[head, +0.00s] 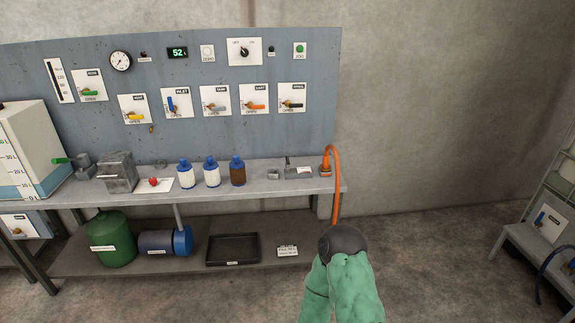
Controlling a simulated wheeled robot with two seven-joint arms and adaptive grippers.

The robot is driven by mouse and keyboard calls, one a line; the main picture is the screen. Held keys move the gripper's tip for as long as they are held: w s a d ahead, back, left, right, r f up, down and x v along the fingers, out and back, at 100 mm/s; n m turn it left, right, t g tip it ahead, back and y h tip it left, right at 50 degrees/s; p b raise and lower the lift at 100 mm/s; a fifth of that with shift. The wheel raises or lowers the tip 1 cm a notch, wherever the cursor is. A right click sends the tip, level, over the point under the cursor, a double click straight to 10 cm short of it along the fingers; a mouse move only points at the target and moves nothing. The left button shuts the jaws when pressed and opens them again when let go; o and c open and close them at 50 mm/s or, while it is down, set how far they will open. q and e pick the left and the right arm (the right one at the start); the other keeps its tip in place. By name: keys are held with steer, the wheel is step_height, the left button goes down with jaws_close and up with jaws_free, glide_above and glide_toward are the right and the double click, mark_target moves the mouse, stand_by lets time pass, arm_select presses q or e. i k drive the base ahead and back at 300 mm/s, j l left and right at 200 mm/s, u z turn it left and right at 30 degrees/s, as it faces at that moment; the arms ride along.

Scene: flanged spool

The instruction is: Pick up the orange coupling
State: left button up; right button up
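An orange hose (337,190) arches up at the right end of the grey bench (255,190) and hangs down past its edge. Its upper end, an orange piece (325,168), stands by the bench top near a small labelled block; I cannot tell clearly which part is the coupling. The hose's lower part passes out of sight behind a dark rounded joint of my green-sleeved arm, which comes up from the bottom, right of centre. No gripper fingers show in the head view. Both grippers are out of view or hidden.
Blue-capped bottles (212,172), a grey metal box (117,172) and small metal parts stand on the bench. The lower shelf holds a green tank (110,238), a blue-ended cylinder (166,241) and a black tray (232,249). Floor to the right is open before another rack (540,245).

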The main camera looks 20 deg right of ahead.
mark_target(325, 167)
steer(key=i+l+u, duration=0.3)
steer(key=l, duration=0.45)
steer(key=l+u, duration=0.35)
steer(key=l, duration=0.4)
steer(key=i+l+u, duration=0.1)
steer(key=l+u, duration=0.2)
steer(key=l, duration=0.5)
